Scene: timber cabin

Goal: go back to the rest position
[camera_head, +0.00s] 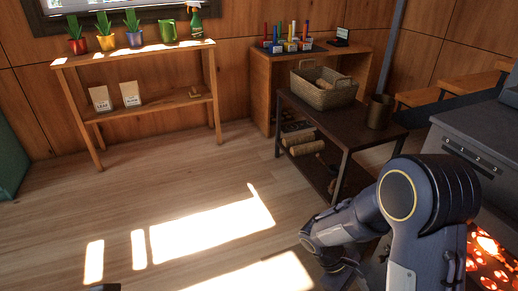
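My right arm comes in at the bottom right, bent, with its large dark joint in front of the stove's side. Its far links fold down to the lower edge, and no fingertips of the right gripper can be made out. A small dark piece, perhaps of my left arm, shows at the bottom edge left of centre. My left gripper is not in view.
A dark low table (353,128) with a wicker basket (322,95) stands close beyond my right arm. A stove (470,128) with glowing embers is at the right. A wooden shelf (155,106) with potted plants stands at the back left. The floor (110,205) at left and centre is clear.

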